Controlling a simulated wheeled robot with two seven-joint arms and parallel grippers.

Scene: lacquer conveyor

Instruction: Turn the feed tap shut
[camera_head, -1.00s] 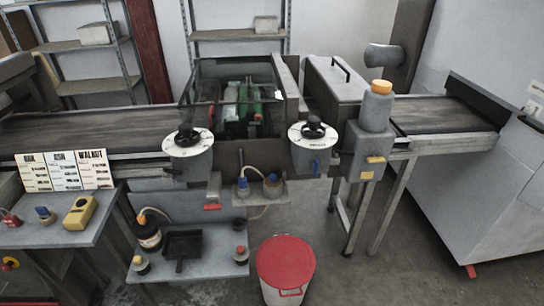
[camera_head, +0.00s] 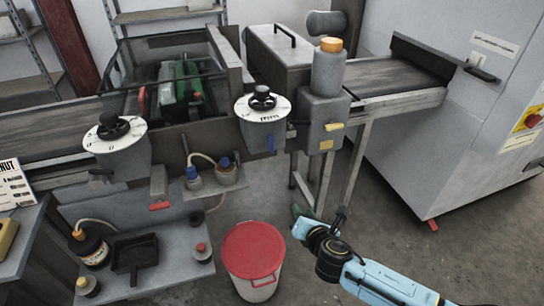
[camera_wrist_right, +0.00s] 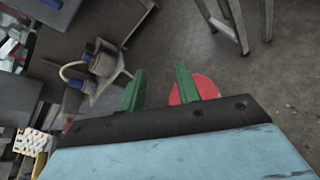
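No part is clearly labelled as the feed tap. Tap-like handles near the coating machine are a blue lever (camera_head: 271,144) under the right dial unit (camera_head: 263,108) and a red handle (camera_head: 160,206) on a grey block below the left dial unit (camera_head: 115,133). Two blue-topped fittings with a pale hose, one of them here (camera_head: 225,163), sit on a small shelf (camera_head: 214,188). My right gripper (camera_head: 318,213) is low in front of the machine, apart from all of these. In the right wrist view its green fingers (camera_wrist_right: 160,75) are spread and empty. My left gripper is out of view.
A bucket with a red lid (camera_head: 253,250) stands on the floor left of my right gripper. A grey unit with an orange cap (camera_head: 331,44) and yellow tabs stands by the right conveyor (camera_head: 390,84). A large grey cabinet (camera_head: 440,150) is at the right.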

